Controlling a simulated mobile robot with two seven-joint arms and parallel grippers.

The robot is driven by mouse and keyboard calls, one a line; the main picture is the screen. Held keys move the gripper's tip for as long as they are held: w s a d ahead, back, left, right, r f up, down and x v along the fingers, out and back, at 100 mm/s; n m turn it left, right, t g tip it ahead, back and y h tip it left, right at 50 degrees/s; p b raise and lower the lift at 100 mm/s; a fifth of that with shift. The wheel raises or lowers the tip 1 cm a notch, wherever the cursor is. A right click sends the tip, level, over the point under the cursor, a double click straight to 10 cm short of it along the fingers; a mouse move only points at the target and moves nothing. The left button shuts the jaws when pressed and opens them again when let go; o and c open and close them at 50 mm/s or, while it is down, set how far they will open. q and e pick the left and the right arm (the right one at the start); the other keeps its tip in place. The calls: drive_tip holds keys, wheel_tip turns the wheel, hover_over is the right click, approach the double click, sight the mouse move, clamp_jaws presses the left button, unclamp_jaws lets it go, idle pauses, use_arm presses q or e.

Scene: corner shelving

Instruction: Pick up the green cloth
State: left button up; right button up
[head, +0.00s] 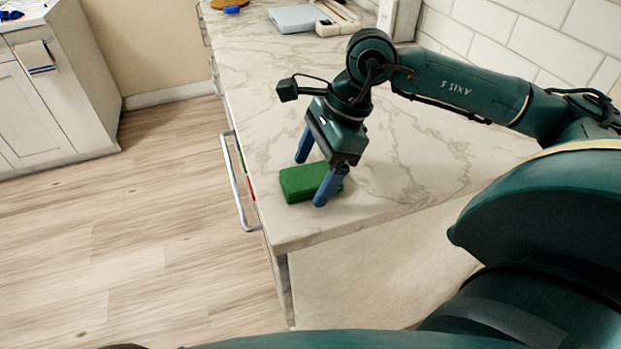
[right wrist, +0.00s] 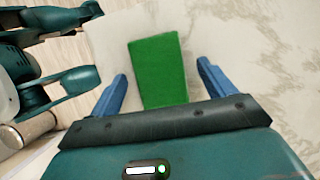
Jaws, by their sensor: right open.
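The green cloth (head: 300,182) is a small folded block lying flat on the marble counter (head: 410,185), near its front left corner. My right gripper (head: 312,180) is open and points down over the cloth, with one blue finger on the far side and one on the near side. In the right wrist view the cloth (right wrist: 158,70) lies between the two blue fingers (right wrist: 160,88), with a gap on each side. Whether the fingertips touch the counter cannot be told.
A drawer handle (head: 238,180) sticks out from the counter's left side. A grey-blue flat item (head: 297,18) and a pale object (head: 340,20) stand at the far end. White tiles (head: 530,38) line the wall at right. The counter around the cloth is clear.

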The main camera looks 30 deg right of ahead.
drive_tip(key=shift+f+b, duration=0.2)
drive_tip(key=shift+b, duration=0.1)
idle(0.4)
drive_tip(key=c, duration=1.1)
